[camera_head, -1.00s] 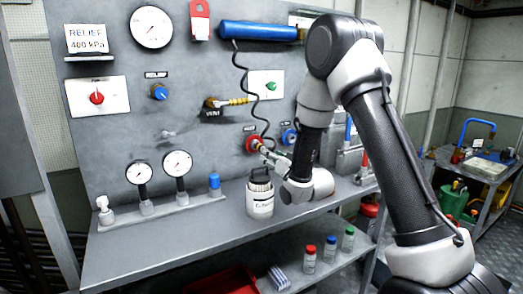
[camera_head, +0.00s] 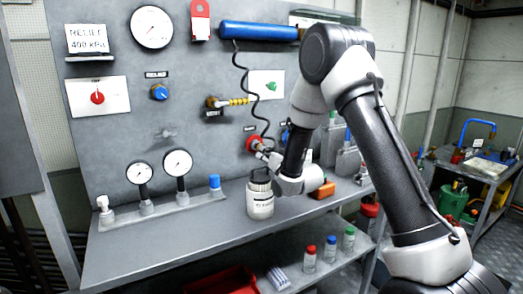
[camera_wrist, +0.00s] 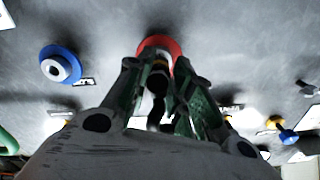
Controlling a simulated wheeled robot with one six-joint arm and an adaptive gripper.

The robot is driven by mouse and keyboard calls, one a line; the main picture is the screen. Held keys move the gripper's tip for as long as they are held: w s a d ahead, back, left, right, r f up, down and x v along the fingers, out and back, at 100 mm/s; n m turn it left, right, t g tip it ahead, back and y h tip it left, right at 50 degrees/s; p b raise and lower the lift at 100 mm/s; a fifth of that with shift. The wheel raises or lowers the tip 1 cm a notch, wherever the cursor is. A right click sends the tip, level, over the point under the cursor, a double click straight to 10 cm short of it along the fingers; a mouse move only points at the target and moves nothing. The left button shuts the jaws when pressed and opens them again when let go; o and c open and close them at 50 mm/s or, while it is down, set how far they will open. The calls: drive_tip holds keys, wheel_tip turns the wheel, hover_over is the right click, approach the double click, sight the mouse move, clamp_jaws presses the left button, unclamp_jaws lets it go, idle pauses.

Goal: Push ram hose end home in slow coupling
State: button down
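The red ring coupling (camera_head: 252,143) is on the grey panel; its label is too small to read, so I cannot tell whether it is the slow one. It also shows in the wrist view (camera_wrist: 157,44). The black coiled ram hose (camera_head: 243,78) runs from the blue ram cylinder (camera_head: 258,31) down to this coupling. My gripper (camera_wrist: 158,80) points at the red coupling, its green-sided fingers on both sides of the dark hose end (camera_wrist: 157,84), apparently closed on it. The hose end is in front of the ring; how deep it sits is hidden.
A blue coupling (camera_wrist: 60,66) is beside the red one, mostly behind my arm in the head view. A pale canister (camera_head: 260,200) stands on the bench just below my gripper. An orange block (camera_head: 322,190) lies to its right. Gauges (camera_head: 178,163) stand at left.

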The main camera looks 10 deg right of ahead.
drive_tip(key=shift+d+f, duration=0.1)
drive_tip(key=shift+d, duration=0.1)
drive_tip(key=shift+v, duration=1.2)
drive_tip(key=shift+s+d, duration=0.15)
drive_tip(key=shift+s, duration=0.35)
drive_tip(key=shift+v, duration=2.05)
